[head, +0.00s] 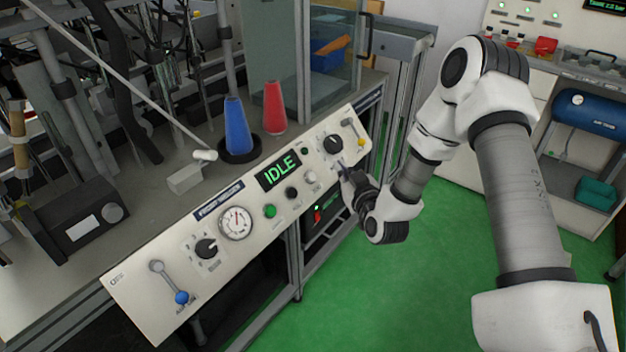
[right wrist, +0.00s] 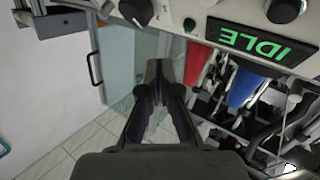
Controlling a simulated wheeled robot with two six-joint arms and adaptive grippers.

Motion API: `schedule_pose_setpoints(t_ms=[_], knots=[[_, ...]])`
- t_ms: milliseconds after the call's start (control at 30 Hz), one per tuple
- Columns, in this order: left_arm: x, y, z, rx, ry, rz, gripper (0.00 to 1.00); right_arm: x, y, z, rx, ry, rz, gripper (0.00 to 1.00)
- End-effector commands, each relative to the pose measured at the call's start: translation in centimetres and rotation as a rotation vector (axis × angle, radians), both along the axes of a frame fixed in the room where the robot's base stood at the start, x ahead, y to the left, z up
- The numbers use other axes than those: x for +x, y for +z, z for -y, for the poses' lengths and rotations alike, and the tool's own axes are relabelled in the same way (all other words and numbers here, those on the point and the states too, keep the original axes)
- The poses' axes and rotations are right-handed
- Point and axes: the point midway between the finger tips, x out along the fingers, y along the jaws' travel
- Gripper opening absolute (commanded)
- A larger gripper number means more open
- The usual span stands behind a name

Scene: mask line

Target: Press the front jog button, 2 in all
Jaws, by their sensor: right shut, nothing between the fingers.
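The cream control panel (head: 135,290) slopes along the machine's front edge. Its display (head: 279,172) reads IDLE in green. Below the display are a green button (head: 270,211), a black button (head: 291,192) and a pale button (head: 310,178). Their labels are too small to read, so I cannot tell which is the jog button. My right gripper (head: 343,170) is shut and empty at the panel's right end, below the black rotary knob (head: 333,144); contact cannot be told. In the right wrist view the shut fingers (right wrist: 158,85) lie below the inverted panel. My left gripper is out of view.
A blue cone (head: 237,128) and a red cone (head: 274,108) stand behind the panel. A blue-tipped lever (head: 181,297), a dial gauge (head: 235,223) and a black selector (head: 206,248) occupy its left part. Green floor (head: 400,300) is clear in front.

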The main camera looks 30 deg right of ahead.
Motion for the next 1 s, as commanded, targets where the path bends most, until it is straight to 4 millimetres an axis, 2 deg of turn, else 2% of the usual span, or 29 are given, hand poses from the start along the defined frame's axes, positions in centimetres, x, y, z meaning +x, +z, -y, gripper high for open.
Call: schedule_pose_setpoints(t_ms=[33, 100, 400, 600, 1000], knots=[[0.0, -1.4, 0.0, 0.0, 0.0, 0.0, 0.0, 0.5, -1.1, -0.3, -0.002, 0.003, 0.002, 0.0], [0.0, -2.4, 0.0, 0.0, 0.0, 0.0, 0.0, 1.2, -1.9, -0.6, -0.004, 0.004, 0.001, 0.0], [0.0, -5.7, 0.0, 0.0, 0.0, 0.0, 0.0, 4.3, -4.4, -1.8, -0.003, 0.002, 0.0, 0.0], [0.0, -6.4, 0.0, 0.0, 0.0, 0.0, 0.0, 5.3, -4.9, -2.2, -0.001, 0.002, 0.0, 0.0], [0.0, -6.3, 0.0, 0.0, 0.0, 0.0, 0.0, 5.4, -4.9, -2.3, -0.001, 0.001, 0.0, 0.0]])
